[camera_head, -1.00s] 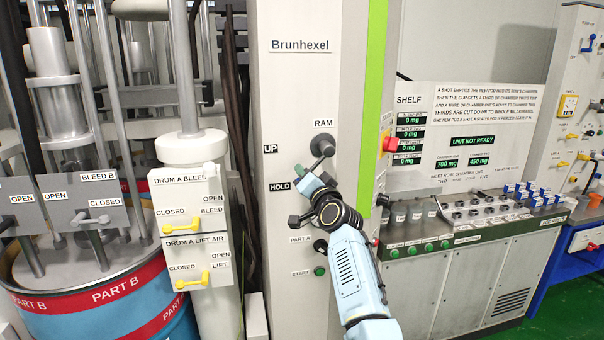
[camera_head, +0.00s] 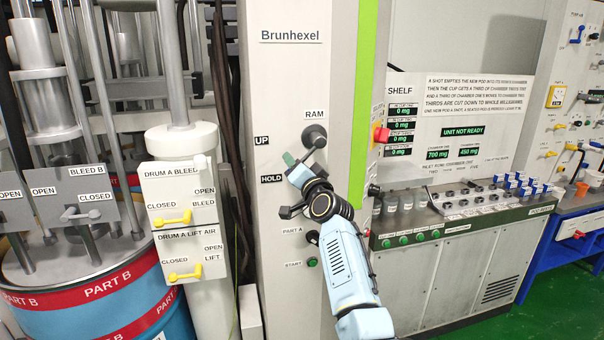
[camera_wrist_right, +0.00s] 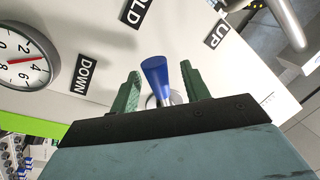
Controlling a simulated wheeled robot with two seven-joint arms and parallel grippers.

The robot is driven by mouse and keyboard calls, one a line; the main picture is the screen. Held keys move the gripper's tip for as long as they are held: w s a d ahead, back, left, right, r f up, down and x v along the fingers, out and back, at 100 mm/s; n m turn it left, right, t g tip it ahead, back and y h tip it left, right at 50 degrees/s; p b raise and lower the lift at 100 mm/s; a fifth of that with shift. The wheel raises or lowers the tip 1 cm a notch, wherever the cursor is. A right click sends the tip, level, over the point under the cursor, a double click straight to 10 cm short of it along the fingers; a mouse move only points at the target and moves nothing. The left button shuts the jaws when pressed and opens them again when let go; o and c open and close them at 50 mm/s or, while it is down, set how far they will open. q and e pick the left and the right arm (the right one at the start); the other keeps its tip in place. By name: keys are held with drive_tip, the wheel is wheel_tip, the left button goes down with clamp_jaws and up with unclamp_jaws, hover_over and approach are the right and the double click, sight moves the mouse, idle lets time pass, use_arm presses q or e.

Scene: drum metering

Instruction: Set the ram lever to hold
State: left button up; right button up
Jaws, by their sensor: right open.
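The ram lever hub (camera_head: 314,136) is a dark round boss under the RAM label on the tall grey Brunhexel panel. In the right wrist view the lever's blue handle (camera_wrist_right: 156,76) stands between my two green fingers, with a gap visible on each side. My right gripper (camera_wrist_right: 161,80) is open around the handle; in the head view the gripper (camera_head: 291,161) is at the lower left of the hub and hides the handle. The HOLD label (camera_head: 271,179) and UP label (camera_head: 262,140) are left of it. I cannot tell which label the lever points to. My left gripper is out of view.
A dial gauge (camera_wrist_right: 22,60) and the DOWN label (camera_wrist_right: 86,74) show in the right wrist view. The red knob (camera_head: 381,134) is on the panel's right side. The green START button (camera_head: 312,262) is below, close to my right arm. Drum valves (camera_head: 173,218) stand at left.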

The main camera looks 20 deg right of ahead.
drive_tip(key=s+f+b, duration=0.1)
drive_tip(key=s, duration=1.2)
drive_tip(key=shift+f, duration=0.4)
drive_tip(key=s+a+f+n+g+b, duration=0.1)
drive_tip(key=s+a+f+g+b, duration=0.1)
drive_tip(key=f, duration=1.1)
drive_tip(key=s+a+f+n+g+y+b, duration=0.1)
drive_tip(key=s+a+f+n+g, duration=0.15)
drive_tip(key=f, duration=1.15)
drive_tip(key=s+a+f+n+g+b, duration=0.1)
drive_tip(key=a+f+g+b, duration=0.15)
drive_tip(key=f, duration=1.05)
drive_tip(key=s+f+n+g+b, duration=0.1)
drive_tip(key=s+f+g, duration=0.1)
drive_tip(key=s+f, duration=0.65)
drive_tip(key=s+f+n+g+b, duration=0.1)
drive_tip(key=s+f+n+g, duration=0.15)
drive_tip(key=s+f, duration=0.65)
drive_tip(key=s+d+f+n+g+b, duration=0.1)
drive_tip(key=s+f+g, duration=0.1)
drive_tip(key=s+f, duration=0.5)
drive_tip(key=s+d+f+n+g+b, duration=0.1)
drive_tip(key=s+f, duration=0.6)
drive_tip(key=s, duration=0.8)
drive_tip(key=s+d+f+n+g+h+b, duration=0.1)
drive_tip(key=s+f+g, duration=0.3)
drive_tip(key=s+f, duration=0.4)
drive_tip(key=s, duration=0.4)
drive_tip(key=shift+d, duration=0.35)
